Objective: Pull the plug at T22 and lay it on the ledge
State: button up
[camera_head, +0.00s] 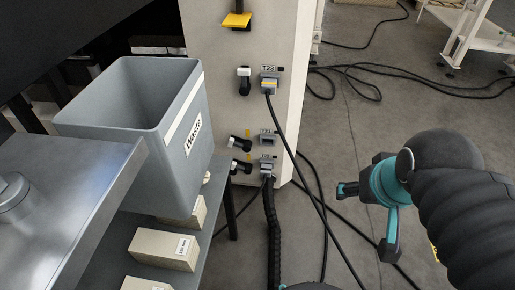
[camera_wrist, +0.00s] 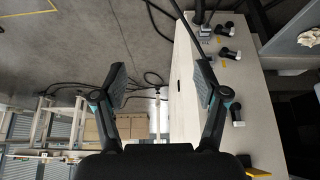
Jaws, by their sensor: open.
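A pale cabinet (camera_head: 225,100) carries a column of sockets. The upper one, labelled T23, holds a grey plug (camera_head: 269,84) with a thin black cable. The middle socket (camera_head: 267,140) looks empty. The lowest holds a grey plug (camera_head: 267,167) with black cabling below it; the two lower labels are too small to read surely, so I cannot confirm which is T22. My gripper (camera_head: 366,221) is open and empty, right of the cabinet and apart from it. In the wrist view my gripper (camera_wrist: 168,90) has its right finger overlapping the cabinet face (camera_wrist: 200,125). I cannot identify the ledge surely.
Black levers (camera_head: 240,142) stick out left of the sockets. A grey waste bin (camera_head: 135,110) and a metal bench (camera_head: 70,215) stand left, with beige boxes (camera_head: 165,248) on a lower shelf. Cables (camera_head: 360,75) lie on the floor.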

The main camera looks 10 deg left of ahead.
jog(key=w+a+f+b, duration=0.1)
jog(key=w+a+f, duration=0.1)
jog(key=w, duration=0.4)
jog(key=w+a+f+b, duration=0.2)
jog(key=w, duration=0.5)
jog(key=g+b, duration=0.1)
jog(key=b, duration=0.3)
send_over(266, 169)
jog(key=s, duration=0.5)
notch_tip(266, 169, down, 24)
jog(key=b+x, duration=0.1)
jog(key=x, duration=1.2)
jog(key=shift+w+b, duration=0.2)
jog(key=shift+b, duration=0.1)
jog(key=shift+r, duration=0.1)
grip_shut()
jog(key=shift+s, duration=0.2)
